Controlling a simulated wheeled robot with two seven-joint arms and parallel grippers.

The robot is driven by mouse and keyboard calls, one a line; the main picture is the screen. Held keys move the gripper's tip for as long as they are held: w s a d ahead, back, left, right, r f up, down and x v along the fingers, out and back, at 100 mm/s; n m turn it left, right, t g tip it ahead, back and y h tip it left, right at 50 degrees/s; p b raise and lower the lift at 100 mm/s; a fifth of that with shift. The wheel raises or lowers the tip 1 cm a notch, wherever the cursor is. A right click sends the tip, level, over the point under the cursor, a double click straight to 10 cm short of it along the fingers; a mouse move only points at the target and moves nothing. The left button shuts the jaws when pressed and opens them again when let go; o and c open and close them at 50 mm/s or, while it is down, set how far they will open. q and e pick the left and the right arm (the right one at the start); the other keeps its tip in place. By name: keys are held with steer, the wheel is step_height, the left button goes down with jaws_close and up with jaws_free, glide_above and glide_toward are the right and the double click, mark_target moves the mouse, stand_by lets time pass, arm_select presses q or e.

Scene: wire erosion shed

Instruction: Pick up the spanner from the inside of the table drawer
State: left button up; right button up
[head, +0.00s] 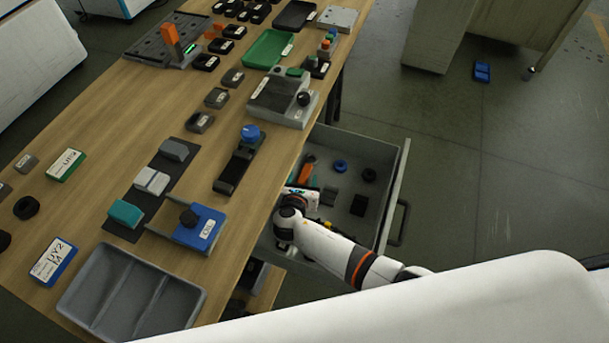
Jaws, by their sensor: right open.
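The table drawer (396,185) is pulled out from the right side of the wooden table. My right gripper (302,190) is open and reaches into the drawer near its table side; its fingers are small and partly hidden by its own wrist. An orange-handled tool (307,167) lies just beyond the gripper, with a teal item beside it. I cannot make out a spanner for certain; the arm and the table edge hide part of the drawer. My left gripper is not in view.
The drawer also holds a blue ring (340,166), a black round part (369,175) and dark blocks (359,205). The table top carries a grey divided tray (130,293), a blue fixture (200,228) and many small parts. Floor right of the drawer is clear.

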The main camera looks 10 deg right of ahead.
steer(key=shift+w+d+f, duration=0.2)
steer(key=shift+w+f, duration=0.05)
steer(key=shift+w, duration=0.2)
steer(key=shift+r, duration=0.1)
jaws_close()
steer(key=shift+s, duration=0.1)
